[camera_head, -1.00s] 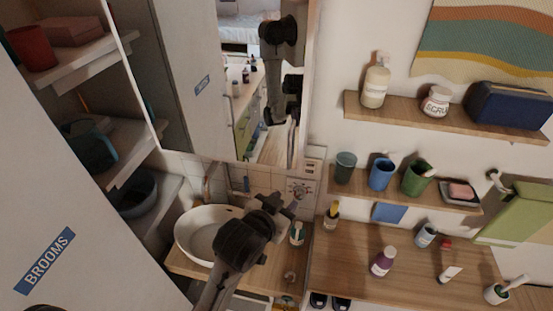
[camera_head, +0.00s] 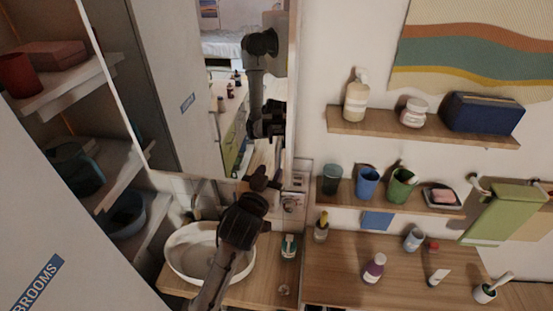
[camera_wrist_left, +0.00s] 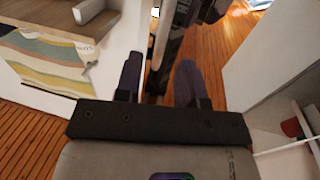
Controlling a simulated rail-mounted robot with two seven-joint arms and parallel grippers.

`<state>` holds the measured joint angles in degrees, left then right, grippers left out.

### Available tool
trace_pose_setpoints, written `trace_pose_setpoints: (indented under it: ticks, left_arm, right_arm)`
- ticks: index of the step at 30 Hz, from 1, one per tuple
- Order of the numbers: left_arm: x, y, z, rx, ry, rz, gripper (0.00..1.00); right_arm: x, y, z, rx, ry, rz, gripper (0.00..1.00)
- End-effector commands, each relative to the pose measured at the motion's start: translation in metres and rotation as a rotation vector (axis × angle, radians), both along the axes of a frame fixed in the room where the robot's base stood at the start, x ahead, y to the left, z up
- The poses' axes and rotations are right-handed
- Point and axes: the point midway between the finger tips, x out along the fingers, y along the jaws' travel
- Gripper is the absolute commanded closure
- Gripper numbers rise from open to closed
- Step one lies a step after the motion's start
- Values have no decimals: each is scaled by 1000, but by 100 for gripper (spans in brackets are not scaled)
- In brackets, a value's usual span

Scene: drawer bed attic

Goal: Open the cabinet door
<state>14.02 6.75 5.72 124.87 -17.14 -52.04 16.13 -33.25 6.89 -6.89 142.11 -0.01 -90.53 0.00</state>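A mirrored cabinet door (camera_head: 215,90) hangs above the sink and looks closed; it reflects the room and my arm. My left gripper (camera_head: 264,178) is at its lower edge, near the lower right corner, with fingers pointing up. In the left wrist view the two fingers (camera_wrist_left: 160,78) are spread with a gap between them, and no object is clearly held. The door's edge appears just beyond the fingertips there; whether they touch it I cannot tell. A handle cannot be made out. My right gripper is not in view.
A white basin (camera_head: 205,252) sits below on a wooden counter (camera_head: 335,270). Two wall shelves (camera_head: 425,130) with bottles and cups are to the right.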

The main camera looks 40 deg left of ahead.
Motion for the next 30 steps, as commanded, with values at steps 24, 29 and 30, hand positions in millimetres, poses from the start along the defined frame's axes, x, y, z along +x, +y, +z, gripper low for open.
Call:
trace_pose_setpoints:
  ticks: [24,29,30]
  left_arm:
    - [51,19,0,0,0,0,64]
    - [51,19,0,0,0,0,75]
    - [51,19,0,0,0,0,79]
  right_arm:
    - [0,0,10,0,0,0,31]
    - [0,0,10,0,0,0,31]
    - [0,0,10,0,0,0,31]
